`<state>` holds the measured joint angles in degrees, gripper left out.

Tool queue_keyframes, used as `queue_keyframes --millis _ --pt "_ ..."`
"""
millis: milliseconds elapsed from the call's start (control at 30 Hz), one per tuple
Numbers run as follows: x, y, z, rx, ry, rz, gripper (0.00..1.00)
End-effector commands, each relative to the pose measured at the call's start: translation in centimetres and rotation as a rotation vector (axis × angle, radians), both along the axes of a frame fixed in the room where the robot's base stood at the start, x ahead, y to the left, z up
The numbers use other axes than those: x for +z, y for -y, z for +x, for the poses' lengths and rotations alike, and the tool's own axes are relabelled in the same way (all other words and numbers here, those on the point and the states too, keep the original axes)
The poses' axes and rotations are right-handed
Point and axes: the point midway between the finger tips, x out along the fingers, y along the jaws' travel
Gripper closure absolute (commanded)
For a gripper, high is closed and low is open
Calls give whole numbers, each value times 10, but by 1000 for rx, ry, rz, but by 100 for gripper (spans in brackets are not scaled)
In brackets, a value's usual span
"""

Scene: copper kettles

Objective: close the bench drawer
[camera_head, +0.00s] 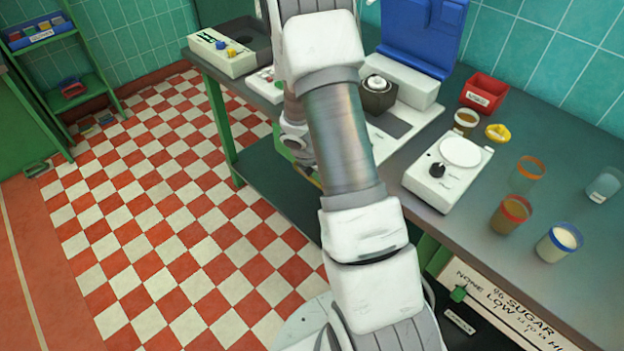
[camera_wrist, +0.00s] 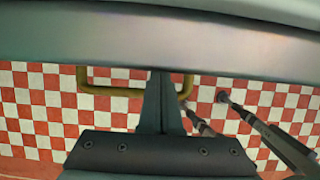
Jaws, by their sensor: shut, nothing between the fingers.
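In the wrist view a grey metal front (camera_wrist: 240,50) runs across the top, seemingly the bench drawer's face. A U-shaped brass handle (camera_wrist: 110,92) hangs out from it over the floor. My gripper (camera_wrist: 162,76) is shut and empty. Its fingertips overlap the lower edge of the grey front, towards the right end of the handle. I cannot tell whether they touch it. In the head view my arm covers the drawer and most of the gripper, so how far the drawer stands out is hidden.
The bench (camera_head: 395,165) holds a white scale (camera_head: 447,190), a red bin (camera_head: 484,93), several jars and a blue machine (camera_head: 425,35). A sugar-marked panel (camera_head: 510,315) is at lower right. The checkered floor (camera_head: 170,200) is open at left, with a green shelf (camera_head: 60,85) beyond.

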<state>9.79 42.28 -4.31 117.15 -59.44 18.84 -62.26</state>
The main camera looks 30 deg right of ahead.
Motion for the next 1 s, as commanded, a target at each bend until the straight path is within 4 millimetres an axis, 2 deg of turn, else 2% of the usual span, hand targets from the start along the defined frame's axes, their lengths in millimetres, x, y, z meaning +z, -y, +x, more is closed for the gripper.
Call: queue_keyframes --millis 200,667,867,1000 --pt "0 7 2 -1 0 0 100" --pt "2 9 2 -4 1 -4 100" --pt "16 3 4 -5 3 -4 100" --pt "32 -6 5 -3 3 -2 100"
